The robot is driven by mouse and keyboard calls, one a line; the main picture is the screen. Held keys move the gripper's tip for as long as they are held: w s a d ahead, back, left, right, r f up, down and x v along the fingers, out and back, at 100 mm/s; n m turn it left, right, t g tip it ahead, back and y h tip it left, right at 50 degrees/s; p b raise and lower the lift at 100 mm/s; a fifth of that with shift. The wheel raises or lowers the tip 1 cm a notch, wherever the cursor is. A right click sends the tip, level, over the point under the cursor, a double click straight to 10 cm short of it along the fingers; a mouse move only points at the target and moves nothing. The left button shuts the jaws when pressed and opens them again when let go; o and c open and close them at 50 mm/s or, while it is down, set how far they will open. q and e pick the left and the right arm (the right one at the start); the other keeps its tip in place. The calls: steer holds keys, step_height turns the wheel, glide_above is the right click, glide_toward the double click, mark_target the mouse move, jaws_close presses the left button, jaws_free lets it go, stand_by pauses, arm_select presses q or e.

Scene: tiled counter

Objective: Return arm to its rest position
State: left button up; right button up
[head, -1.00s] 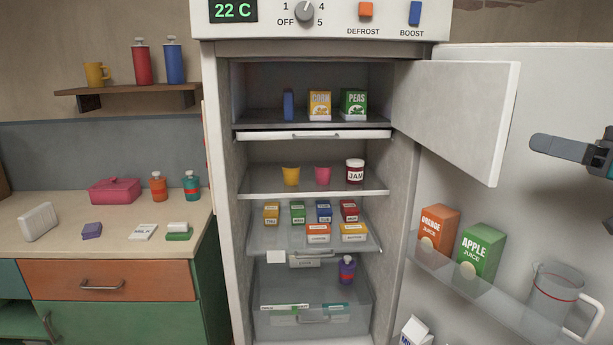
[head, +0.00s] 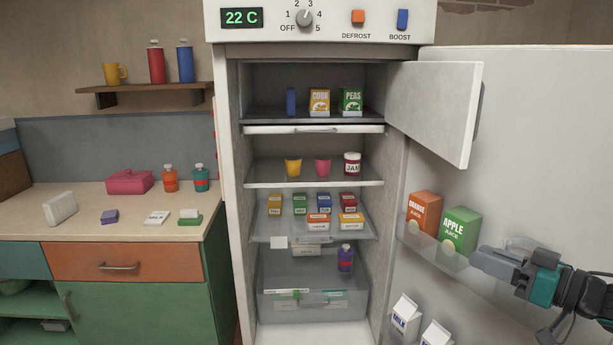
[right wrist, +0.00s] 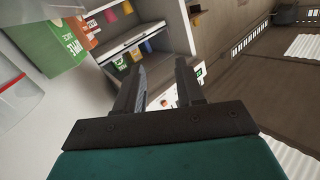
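My right gripper (head: 482,258) is at the lower right of the head view, in front of the open fridge door's shelf and just right of the green apple juice carton (head: 460,230). In the right wrist view my right gripper (right wrist: 162,68) has its two dark fingers apart with nothing between them. That view also shows the green carton (right wrist: 48,48) at the upper left, apart from the fingers. My left gripper is not in view.
The fridge door (head: 540,150) and small freezer door (head: 435,105) stand open. The orange juice carton (head: 424,208) and milk cartons (head: 404,315) stand on door shelves. The counter (head: 90,223) at left holds several items. The fridge opening is clear of my arms.

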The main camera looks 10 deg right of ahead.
steer(key=s+a+f+h, duration=0.1)
steer(key=s+a+f, duration=0.1)
steer(key=a+f, duration=0.3)
steer(key=s+a+f+m+g+h, duration=0.1)
steer(key=s+a+f, duration=0.15)
steer(key=f, duration=0.55)
steer(key=s+a+f+h, duration=0.1)
steer(key=s+a+f, duration=0.1)
steer(key=a+f, duration=0.35)
steer(key=s+a+f+m+g+h, duration=0.1)
steer(key=s+a+f+g+h, duration=0.2)
steer(key=s+a+f, duration=0.6)
steer(key=s+f+h, duration=0.1)
steer(key=s+f, duration=0.1)
steer(key=shift+s, duration=0.35)
